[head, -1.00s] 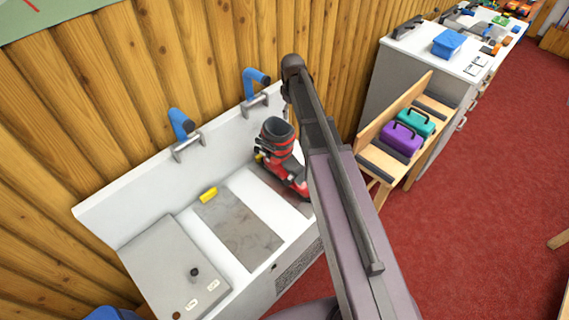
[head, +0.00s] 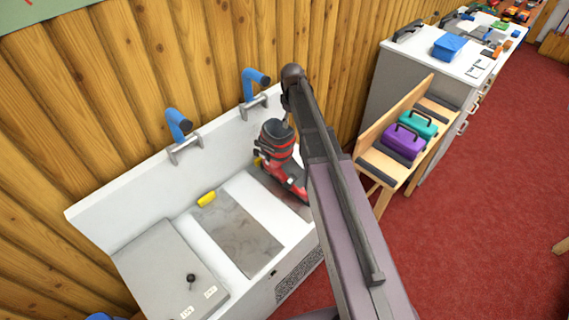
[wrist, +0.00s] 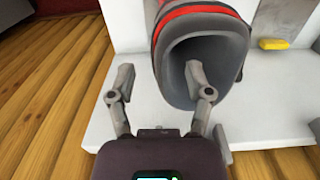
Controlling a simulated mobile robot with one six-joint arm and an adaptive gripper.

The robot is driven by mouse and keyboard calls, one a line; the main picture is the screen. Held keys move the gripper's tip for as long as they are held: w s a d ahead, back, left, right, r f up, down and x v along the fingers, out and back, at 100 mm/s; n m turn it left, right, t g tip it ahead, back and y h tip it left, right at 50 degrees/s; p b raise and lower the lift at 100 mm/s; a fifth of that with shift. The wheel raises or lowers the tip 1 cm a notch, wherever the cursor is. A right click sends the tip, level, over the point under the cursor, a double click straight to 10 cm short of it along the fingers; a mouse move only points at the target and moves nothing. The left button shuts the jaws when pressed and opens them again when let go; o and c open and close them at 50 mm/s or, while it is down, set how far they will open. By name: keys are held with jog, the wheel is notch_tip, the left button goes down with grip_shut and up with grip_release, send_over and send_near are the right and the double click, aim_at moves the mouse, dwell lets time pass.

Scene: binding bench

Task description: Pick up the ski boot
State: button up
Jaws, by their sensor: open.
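The ski boot (head: 281,163) is red and dark grey and stands upright on the right part of the white bench, partly behind my arm in the head view. In the wrist view its grey cuff opening (wrist: 208,62) faces me, with a red band above. My gripper (wrist: 160,82) is open at the cuff. One finger is outside the cuff on the left, and the other overlaps the cuff opening. I cannot tell whether either finger touches it.
The white bench (head: 258,202) stands against a plank wall, with blue-headed fixtures (head: 178,125) on its back panel. A yellow block (head: 206,199) lies near a grey mat (head: 238,238). A wooden seat with purple (head: 403,141) and teal cases stands right.

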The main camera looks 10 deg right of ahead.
aim_at(292, 126)
jog(key=shift+s+d+f+b, duration=0.15)
jog(key=shift+f+b, duration=2.4)
jog(key=shift+f, duration=0.05)
jog(key=shift+c, duration=0.2)
grip_shut()
